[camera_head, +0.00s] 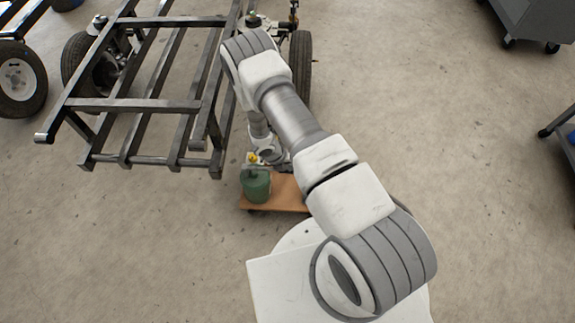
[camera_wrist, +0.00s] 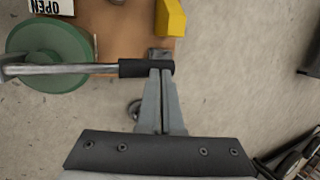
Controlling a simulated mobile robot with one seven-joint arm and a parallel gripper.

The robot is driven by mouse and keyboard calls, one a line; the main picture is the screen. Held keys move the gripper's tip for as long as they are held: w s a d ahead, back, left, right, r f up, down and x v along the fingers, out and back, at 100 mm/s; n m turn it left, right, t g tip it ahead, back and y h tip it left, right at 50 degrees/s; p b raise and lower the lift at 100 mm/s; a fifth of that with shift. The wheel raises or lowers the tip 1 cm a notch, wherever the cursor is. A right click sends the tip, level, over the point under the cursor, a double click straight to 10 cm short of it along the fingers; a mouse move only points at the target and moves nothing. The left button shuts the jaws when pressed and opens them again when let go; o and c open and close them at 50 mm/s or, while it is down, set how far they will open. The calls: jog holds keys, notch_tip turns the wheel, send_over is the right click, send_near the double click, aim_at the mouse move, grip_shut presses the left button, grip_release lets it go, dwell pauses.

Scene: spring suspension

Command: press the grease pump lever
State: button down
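The green grease pump (camera_head: 256,187) stands on a small wooden dolly (camera_head: 290,195) below my arm in the head view. In the wrist view its round green body (camera_wrist: 50,55) is at the left. The lever (camera_wrist: 60,69) is a metal rod running right across the pump to a black grip (camera_wrist: 146,68). My gripper (camera_wrist: 161,74) has its two fingers together, with nothing seen between them. Its fingertips overlap the right part of the black grip in the picture. I cannot tell whether they touch it. In the head view my gripper is mostly hidden behind the arm.
A yellow block (camera_wrist: 170,18) and a box marked OPEN (camera_wrist: 50,7) lie on the dolly. A dark steel vehicle frame (camera_head: 150,105) with wheels stands at the left. A grey cabinet (camera_head: 535,20) is at the upper right.

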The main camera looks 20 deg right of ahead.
jog(key=shift+s+d+f+b, duration=0.15)
jog(key=shift+f+b, duration=0.3)
jog(key=shift+f, duration=0.25)
jog(key=shift+d+f+b, duration=0.1)
jog(key=shift+f+b, duration=0.35)
jog(key=shift+f, duration=0.25)
jog(key=shift+d+f, duration=0.1)
jog(key=shift+f, duration=0.05)
jog(key=shift+r+p, duration=0.3)
jog(key=shift+r, duration=0.15)
jog(key=s+r+p, duration=0.3)
jog(key=r+p, duration=0.2)
jog(key=r, duration=0.8)
jog(key=shift+d+r+p, duration=0.25)
jog(key=shift+d+p, duration=0.05)
